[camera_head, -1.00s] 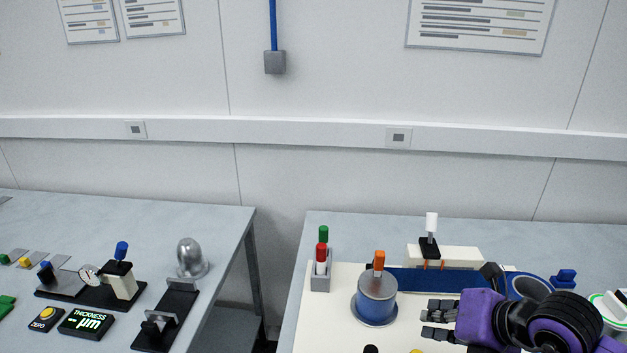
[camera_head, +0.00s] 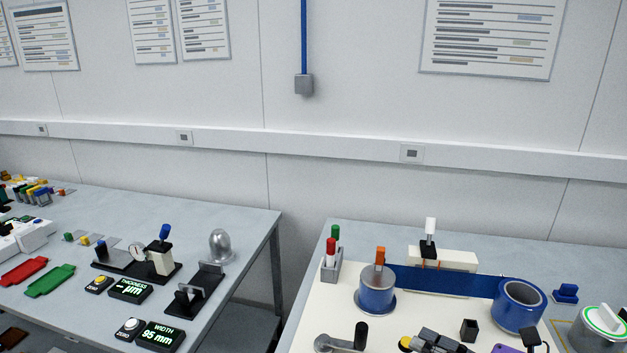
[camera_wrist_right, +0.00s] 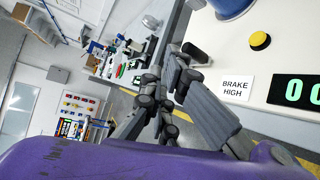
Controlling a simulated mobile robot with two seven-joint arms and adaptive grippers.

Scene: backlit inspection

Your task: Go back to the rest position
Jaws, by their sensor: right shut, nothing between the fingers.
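My right gripper (camera_head: 432,340) shows at the bottom edge of the head view, low over the front of the right bench, with part of its purple body cut off by the frame. In the right wrist view its dark grey fingers (camera_wrist_right: 170,88) are shut with nothing between them. The wrist hangs beside the bench, with floor below. My left gripper is in neither view.
The right bench (camera_head: 345,235) holds a blue film between a spool (camera_head: 376,290) and a roll (camera_head: 520,305), a pen holder (camera_head: 330,272) and a crank (camera_head: 345,340). The left bench (camera_head: 215,215) carries gauges and displays. A gap separates the benches.

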